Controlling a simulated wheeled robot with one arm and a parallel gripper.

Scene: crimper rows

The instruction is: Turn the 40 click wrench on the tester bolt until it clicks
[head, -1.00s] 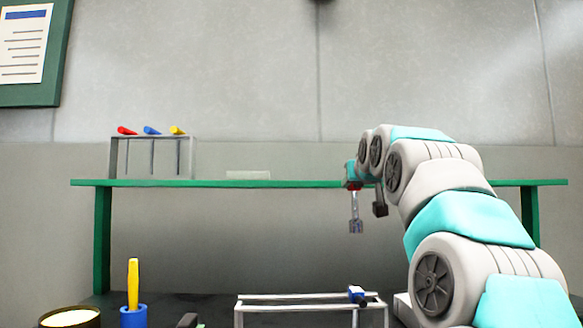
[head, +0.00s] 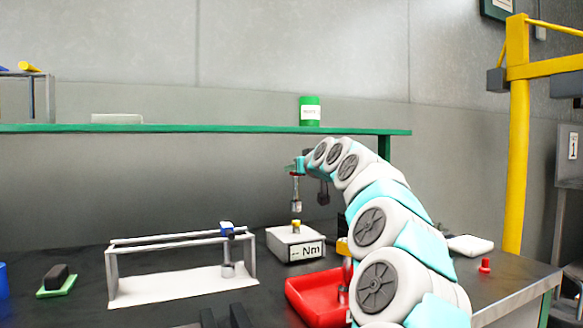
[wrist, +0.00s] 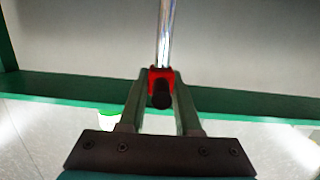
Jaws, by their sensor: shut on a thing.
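My gripper (head: 298,167) is shut on a wrench with a red end and a chrome shaft. The wrench (head: 296,187) hangs upright, head down. In the wrist view the red end (wrist: 160,75) sits between the two fingers and the chrome shaft (wrist: 165,30) runs away from them. No number is readable on it. The tester (head: 293,252) is a white box marked "-- Nm" on the dark bench. Its yellow bolt (head: 296,224) stands on top. The wrench head appears right above the bolt, with a small gap.
A grey rack (head: 110,275) with a blue-handled tool (head: 228,229) stands left of the tester. A red tray (head: 310,292) is in front of it, partly behind my arm. A green shelf (head: 200,129) runs above, holding a green can (head: 310,111).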

